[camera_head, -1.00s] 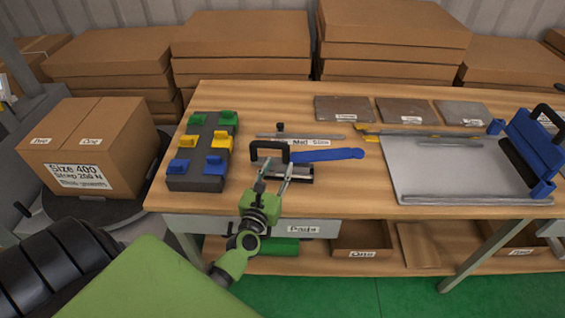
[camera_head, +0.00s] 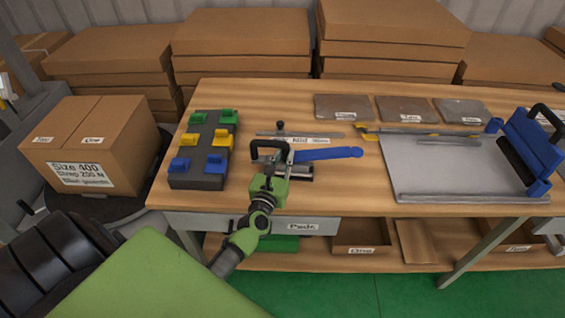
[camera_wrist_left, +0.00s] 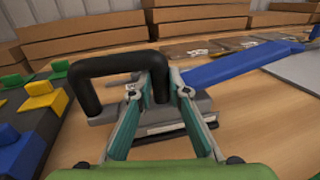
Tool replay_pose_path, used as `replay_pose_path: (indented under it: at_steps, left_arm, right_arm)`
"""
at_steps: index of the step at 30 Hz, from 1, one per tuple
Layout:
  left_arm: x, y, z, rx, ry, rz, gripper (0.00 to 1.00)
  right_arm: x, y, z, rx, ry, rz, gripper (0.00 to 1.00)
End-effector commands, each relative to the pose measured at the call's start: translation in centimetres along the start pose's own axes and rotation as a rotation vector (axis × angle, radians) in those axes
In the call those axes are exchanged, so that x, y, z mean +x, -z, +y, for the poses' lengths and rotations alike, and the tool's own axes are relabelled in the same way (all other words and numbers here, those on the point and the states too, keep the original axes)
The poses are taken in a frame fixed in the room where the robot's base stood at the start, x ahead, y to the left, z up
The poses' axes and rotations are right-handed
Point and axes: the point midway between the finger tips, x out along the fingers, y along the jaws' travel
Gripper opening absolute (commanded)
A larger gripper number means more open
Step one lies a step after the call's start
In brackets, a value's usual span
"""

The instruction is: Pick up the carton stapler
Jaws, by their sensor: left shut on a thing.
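The carton stapler (camera_head: 325,154) lies on the wooden table, with a black loop handle at its left, a grey body and a long blue lever pointing right. My left gripper (camera_head: 284,160) reaches over the stapler from the front and is shut on its black handle. In the left wrist view the fingers (camera_wrist_left: 158,92) stand on either side of the right post of the black handle (camera_wrist_left: 108,66). The grey body shows below and behind the fingers, partly hidden by them. The stapler appears to rest on the table. My right gripper is not in view.
A dark rack (camera_head: 198,178) with green, yellow and blue blocks stands close on the left. A metal ruler (camera_head: 300,135) lies just behind. A grey cutting board (camera_head: 450,170) with a blue arm lies right. Flat plates (camera_head: 403,109) lie at the back. A cardboard box (camera_head: 90,140) stands far left.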

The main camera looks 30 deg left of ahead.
Motion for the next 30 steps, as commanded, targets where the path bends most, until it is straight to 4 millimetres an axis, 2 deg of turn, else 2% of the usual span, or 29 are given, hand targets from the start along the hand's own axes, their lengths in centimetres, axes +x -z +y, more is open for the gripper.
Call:
replay_pose_path:
  at_steps: [1,11,18,23,29,30]
  left_arm:
    - [0.2,-0.5,0.1,0.000,-0.003,-0.010,0.00]
    - [0.1,-1.2,0.0,-0.003,-0.003,-0.010,0.00]
    - [0.1,-3.8,0.0,-0.007,-0.004,-0.012,0.00]
    - [-1.5,-6.2,1.3,-0.003,-0.005,-0.011,0.00]
    - [-4.0,-10.2,3.3,-0.004,-0.005,-0.011,0.00]
    - [-4.8,-10.2,4.0,-0.001,-0.005,-0.008,0.00]
  right_arm:
    - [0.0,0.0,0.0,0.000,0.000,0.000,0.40]
    - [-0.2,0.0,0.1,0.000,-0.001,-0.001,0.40]
    - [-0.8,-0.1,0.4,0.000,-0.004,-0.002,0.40]
    - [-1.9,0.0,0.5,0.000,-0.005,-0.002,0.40]
    - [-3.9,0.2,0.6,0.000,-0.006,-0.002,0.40]
    - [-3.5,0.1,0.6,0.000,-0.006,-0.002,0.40]
